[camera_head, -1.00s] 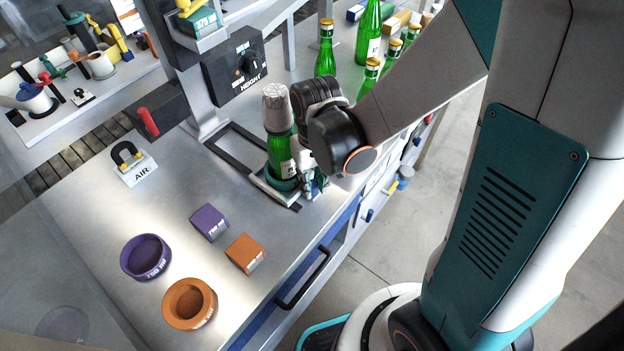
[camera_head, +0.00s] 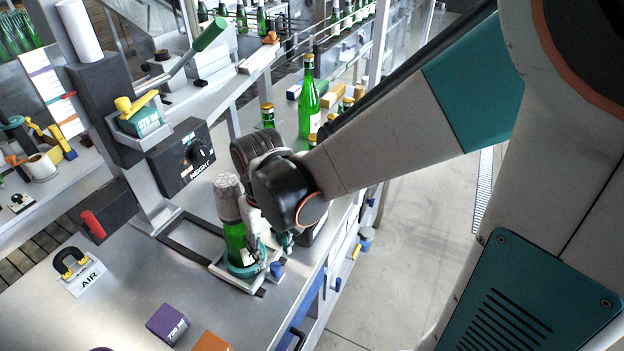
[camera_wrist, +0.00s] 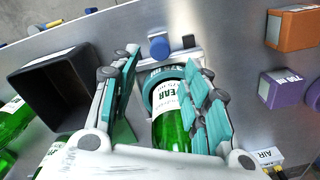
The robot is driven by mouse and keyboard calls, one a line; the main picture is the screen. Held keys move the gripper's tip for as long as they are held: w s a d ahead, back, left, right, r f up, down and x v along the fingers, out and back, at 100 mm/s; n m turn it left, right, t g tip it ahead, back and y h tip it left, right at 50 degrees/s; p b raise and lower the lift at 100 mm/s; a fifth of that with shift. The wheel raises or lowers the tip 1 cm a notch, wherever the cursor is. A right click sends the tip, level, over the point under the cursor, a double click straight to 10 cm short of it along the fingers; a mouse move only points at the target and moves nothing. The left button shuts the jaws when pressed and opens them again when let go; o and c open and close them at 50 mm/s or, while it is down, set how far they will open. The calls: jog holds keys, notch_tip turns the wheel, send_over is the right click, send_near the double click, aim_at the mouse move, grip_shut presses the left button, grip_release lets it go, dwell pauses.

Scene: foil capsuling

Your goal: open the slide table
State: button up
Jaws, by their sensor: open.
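The slide table (camera_head: 226,272) is a pale plate at the front end of a dark rail frame (camera_head: 186,244) on the steel bench. A blue knob (camera_head: 276,269) is at its front; it also shows in the wrist view (camera_wrist: 159,47). A green bottle (camera_head: 235,236) with a grey foil capsule (camera_head: 228,197) stands upright in the plate's teal ring seat (camera_wrist: 152,92). My gripper (camera_head: 268,248) is open at the bottle's lower part. In the wrist view its fingers (camera_wrist: 167,75) are on either side of the bottle; contact is unclear.
A height control box (camera_head: 183,158) and column stand behind the slide. The AIR block (camera_head: 82,272) is at left. A purple block (camera_head: 168,324) and an orange block (camera_head: 212,342) lie nearer. Several green bottles, one large (camera_head: 308,100), stand beyond my arm.

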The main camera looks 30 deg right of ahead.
jog(key=shift+s+d+r, duration=0.1)
jog(key=shift+s+r, duration=0.05)
jog(key=shift+r, duration=1.3)
jog(key=shift+s+r, duration=0.1)
jog(key=shift+r, duration=1.35)
jog(key=s+d+m+t+b, duration=0.1)
jog(key=s+d+t+b, duration=0.4)
jog(key=t+b, duration=0.2)
jog(key=shift+d+f, duration=0.15)
jog(key=shift+d, duration=0.15)
